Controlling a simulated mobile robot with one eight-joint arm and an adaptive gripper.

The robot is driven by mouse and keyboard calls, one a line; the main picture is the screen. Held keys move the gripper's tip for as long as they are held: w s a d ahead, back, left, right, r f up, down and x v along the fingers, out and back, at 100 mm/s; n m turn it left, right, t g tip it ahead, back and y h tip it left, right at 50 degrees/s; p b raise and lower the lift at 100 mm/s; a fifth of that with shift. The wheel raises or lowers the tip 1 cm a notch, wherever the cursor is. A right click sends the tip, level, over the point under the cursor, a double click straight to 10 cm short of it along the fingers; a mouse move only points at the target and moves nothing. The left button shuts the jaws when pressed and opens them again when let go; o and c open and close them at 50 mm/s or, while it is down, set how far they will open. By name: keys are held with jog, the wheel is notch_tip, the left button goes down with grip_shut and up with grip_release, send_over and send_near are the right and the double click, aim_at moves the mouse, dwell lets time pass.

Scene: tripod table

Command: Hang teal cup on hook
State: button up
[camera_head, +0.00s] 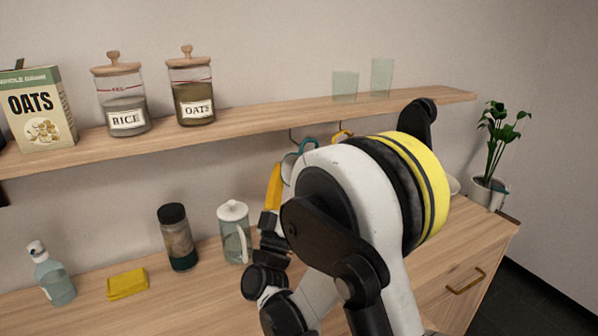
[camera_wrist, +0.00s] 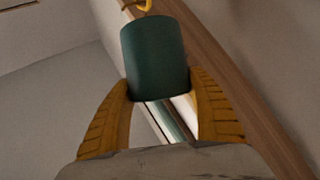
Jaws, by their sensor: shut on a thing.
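The teal cup (camera_wrist: 154,58) is between the yellow fingers of my gripper (camera_wrist: 163,88) in the wrist view. My gripper is shut on it. In the head view, only a teal curved part of the cup (camera_head: 305,147) shows, just under the shelf; my arm hides the rest. One yellow finger of my gripper (camera_head: 272,187) shows left of the arm.
A yellow loop (camera_head: 343,135) shows under the shelf (camera_head: 240,116), right of the hook. Jars, an oats box and two glasses stand on the shelf. Below, a white-lidded pitcher (camera_head: 234,232), dark-lidded jar (camera_head: 177,237), yellow sponge (camera_head: 127,284) and bottle (camera_head: 52,275) stand on the counter.

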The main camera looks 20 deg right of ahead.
jog(key=w, duration=0.2)
jog(key=w+f, duration=0.1)
jog(key=w, duration=0.1)
jog(key=w+a, duration=0.1)
jog(key=w, duration=0.1)
jog(key=shift+w+a+f, duration=0.1)
jog(key=shift+w+f, duration=0.05)
jog(key=shift+f, duration=0.1)
dwell(0.4)
jog(key=shift+f, duration=0.1)
dwell(0.5)
jog(key=o, duration=1.4)
jog(key=shift+o, duration=0.2)
